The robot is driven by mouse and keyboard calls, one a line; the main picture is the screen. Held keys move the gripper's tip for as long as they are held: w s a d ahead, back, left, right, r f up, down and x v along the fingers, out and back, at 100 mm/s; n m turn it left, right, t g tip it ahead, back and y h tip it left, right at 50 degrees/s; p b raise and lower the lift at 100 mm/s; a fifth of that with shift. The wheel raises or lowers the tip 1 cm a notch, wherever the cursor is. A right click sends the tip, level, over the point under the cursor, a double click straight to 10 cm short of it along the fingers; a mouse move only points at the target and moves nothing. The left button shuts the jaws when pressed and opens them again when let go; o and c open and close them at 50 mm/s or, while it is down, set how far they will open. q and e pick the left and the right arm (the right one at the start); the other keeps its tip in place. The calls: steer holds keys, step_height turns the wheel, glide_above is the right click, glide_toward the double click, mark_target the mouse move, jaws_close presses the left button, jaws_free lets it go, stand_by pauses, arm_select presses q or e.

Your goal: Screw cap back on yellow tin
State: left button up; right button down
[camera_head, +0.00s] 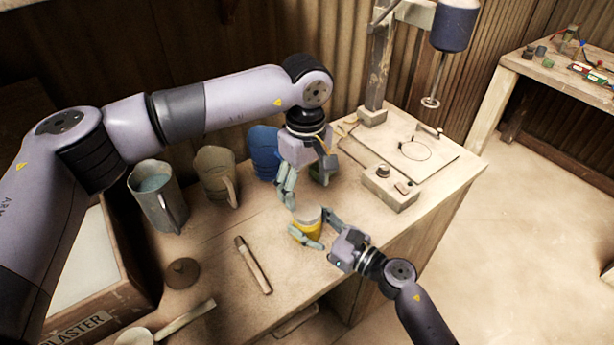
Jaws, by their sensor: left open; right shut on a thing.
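The yellow tin (301,230) stands upright near the front edge of the bench. Its top (308,214) is pale grey; I cannot tell whether that is a cap or an open rim. My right gripper (323,230) comes from the right and is shut on the tin, with a finger on either side. My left gripper (308,190) is open, pointing down above and just behind the tin, apart from it. A brown round lid-like disc with a knob (182,272) lies at the left of the bench; I cannot tell whether it belongs to the tin.
A wooden-handled tool (253,265) lies left of the tin. A metal jug (157,193), a beige jug (215,174) and a blue container (264,150) stand behind. A dark green object (320,176) is partly hidden by my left gripper. A press stand (375,80) is at the back right.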

mark_target(307, 210)
arm_select(q)
steer(key=n, duration=0.4)
steer(key=shift+r, duration=0.15)
steer(key=n, duration=0.4)
steer(key=shift+r, duration=0.15)
steer(key=n, duration=0.6)
steer(key=shift+d+r, duration=0.1)
steer(key=shift+r, duration=0.1)
steer(key=n, duration=0.6)
steer(key=shift+w+r, duration=0.1)
steer(key=shift+r, duration=0.1)
steer(key=n, duration=0.6)
steer(key=shift+r+n, duration=0.25)
steer(key=shift+n, duration=0.05)
steer(key=shift+f, duration=4.05)
steer(key=shift+c, duration=0.4)
